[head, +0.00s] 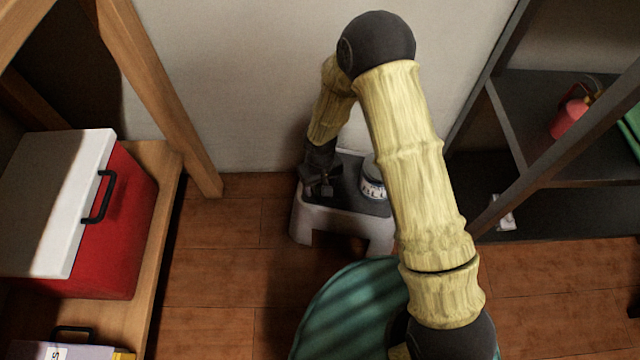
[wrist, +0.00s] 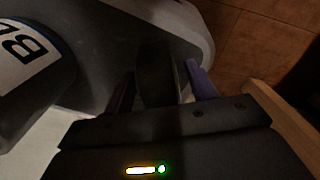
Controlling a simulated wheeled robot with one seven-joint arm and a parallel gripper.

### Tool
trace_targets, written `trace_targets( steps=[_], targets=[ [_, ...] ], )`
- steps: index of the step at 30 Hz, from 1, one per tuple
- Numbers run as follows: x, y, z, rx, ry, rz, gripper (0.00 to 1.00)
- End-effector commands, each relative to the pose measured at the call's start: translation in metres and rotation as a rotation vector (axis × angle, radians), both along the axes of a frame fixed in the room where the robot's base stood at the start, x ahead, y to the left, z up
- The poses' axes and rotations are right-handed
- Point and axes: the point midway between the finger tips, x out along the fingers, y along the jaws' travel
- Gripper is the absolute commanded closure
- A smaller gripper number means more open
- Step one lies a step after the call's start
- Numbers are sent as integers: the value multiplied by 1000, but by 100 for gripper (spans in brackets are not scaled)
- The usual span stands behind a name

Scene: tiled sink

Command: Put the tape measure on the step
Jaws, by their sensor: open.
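The step (head: 345,218) is a low stool with a dark top and pale sides, standing against the wall; its dark top also shows in the wrist view (wrist: 100,75). My gripper (head: 321,189) is low over the left part of the step top. In the wrist view my gripper (wrist: 160,88) has its two fingers apart. A dark rounded thing (wrist: 156,75) is between them, seemingly the tape measure, close to the step top. The picture is too dark to tell its details or whether it touches the fingers.
A labelled can (head: 372,182) stands on the step just right of my gripper. A green round thing (head: 345,305) is in front of the step. A red and white cooler (head: 125,225) sits on a wooden shelf at left. A dark shelf (head: 560,205) stands at right.

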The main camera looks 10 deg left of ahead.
Motion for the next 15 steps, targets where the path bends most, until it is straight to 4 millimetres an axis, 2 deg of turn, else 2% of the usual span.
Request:
trace_targets(
  steps=[15],
  targets=[
    [0, 0, 92, -1, -1, -1, 43]
  ],
)
